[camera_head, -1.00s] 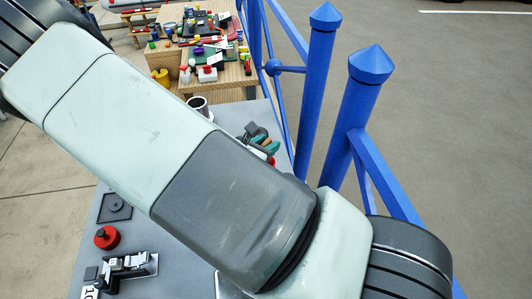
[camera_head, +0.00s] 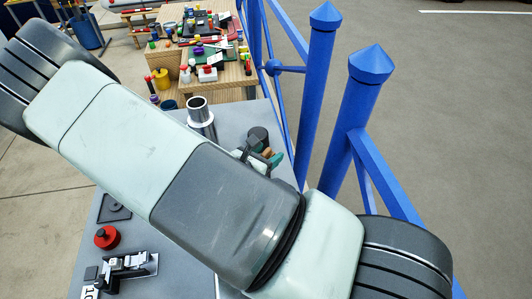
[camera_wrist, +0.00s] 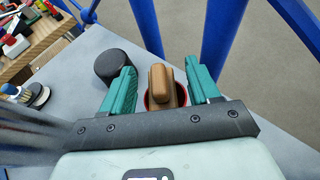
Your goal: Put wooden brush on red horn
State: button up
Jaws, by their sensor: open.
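The wooden brush (camera_wrist: 161,85) is a brown block with a raised, rounded part, seen between my fingers in the wrist view. The red horn (camera_wrist: 149,101) shows as a red rim around and below the brush. The brush appears to rest on or in it; the exact contact is hidden. My gripper (camera_wrist: 158,74) has teal fingers, one on each side of the brush, open with a gap visible at the sides. In the head view, my arm covers most of this spot; a bit of the brown brush (camera_head: 267,152) shows beside a teal finger.
A black round cylinder (camera_wrist: 118,66) stands just left of my fingers. A small round item with pale bristles (camera_wrist: 36,95) lies farther left. Blue railing posts (camera_head: 318,90) rise close on the right. A metal cup (camera_head: 199,113) and a red knob (camera_head: 107,238) stand on the grey table.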

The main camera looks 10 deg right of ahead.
jog(key=shift+r, duration=0.15)
jog(key=v, duration=1.2)
jog(key=s+d+r+m+g+y, duration=0.2)
jog(key=d+r+m+g, duration=0.2)
jog(key=r+m, duration=0.4)
jog(key=s+d+r+m+g+y, duration=0.15)
jog(key=d+r+m+g, duration=0.3)
jog(key=r+m, duration=0.45)
jog(key=s+r+m+t+y, duration=0.4)
jog(key=s+r+m, duration=0.5)
jog(key=r, duration=0.5)
jog(key=shift+d+m+y, duration=0.3)
jog(key=shift+d+y, duration=0.15)
jog(key=shift+y, duration=0.6)
